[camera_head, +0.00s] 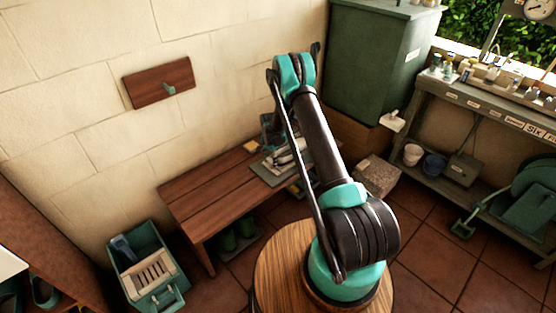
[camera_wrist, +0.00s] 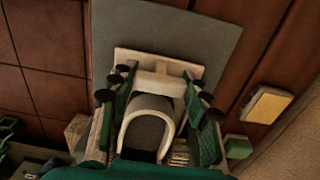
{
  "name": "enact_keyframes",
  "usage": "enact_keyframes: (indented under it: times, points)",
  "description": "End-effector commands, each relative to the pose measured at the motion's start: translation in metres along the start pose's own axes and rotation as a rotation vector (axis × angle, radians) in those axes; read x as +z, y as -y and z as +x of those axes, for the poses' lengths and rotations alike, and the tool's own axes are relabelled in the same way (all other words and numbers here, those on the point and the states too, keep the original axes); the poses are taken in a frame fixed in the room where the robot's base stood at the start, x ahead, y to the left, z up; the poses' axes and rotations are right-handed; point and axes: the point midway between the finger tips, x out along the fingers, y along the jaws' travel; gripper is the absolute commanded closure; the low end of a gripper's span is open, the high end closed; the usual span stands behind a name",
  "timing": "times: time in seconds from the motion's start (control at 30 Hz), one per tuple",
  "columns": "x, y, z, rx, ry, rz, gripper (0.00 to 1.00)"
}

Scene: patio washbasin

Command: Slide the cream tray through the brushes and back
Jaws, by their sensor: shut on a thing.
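The cream tray (camera_wrist: 160,60) shows in the wrist view as a pale plate with a raised part, over a grey mat on the wooden bench. My gripper (camera_wrist: 158,82) is shut on the tray's raised part, its dark-knobbed fingers on either side. A pale arch (camera_wrist: 165,108) with a dark inside lies between the fingers, nearer the camera. Tan bristles (camera_wrist: 180,154), apparently of a brush, show low beside it; the rest of the brushes is hidden or unclear. In the head view, a pale piece (camera_head: 287,154) lies on the mat, partly behind my arm.
The bench (camera_head: 205,187) stands against the wall. A yellow block (camera_wrist: 267,104) lies on it near the wall. Green boots (camera_head: 236,236) stand below. A green crate (camera_head: 173,292) stands left, a green cabinet (camera_head: 375,60) behind, and a workbench (camera_head: 480,105) right.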

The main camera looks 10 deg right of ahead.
Motion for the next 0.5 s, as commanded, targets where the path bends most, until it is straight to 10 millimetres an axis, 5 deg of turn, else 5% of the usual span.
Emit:
enact_keyframes:
  times: [0.2,0.5]
  points:
    - [0.03,0.0,0.0,0.0,0.001,-0.002,1.0]
    - [0.048,0.0,0.0,0.0,0.001,0.0,1.0]
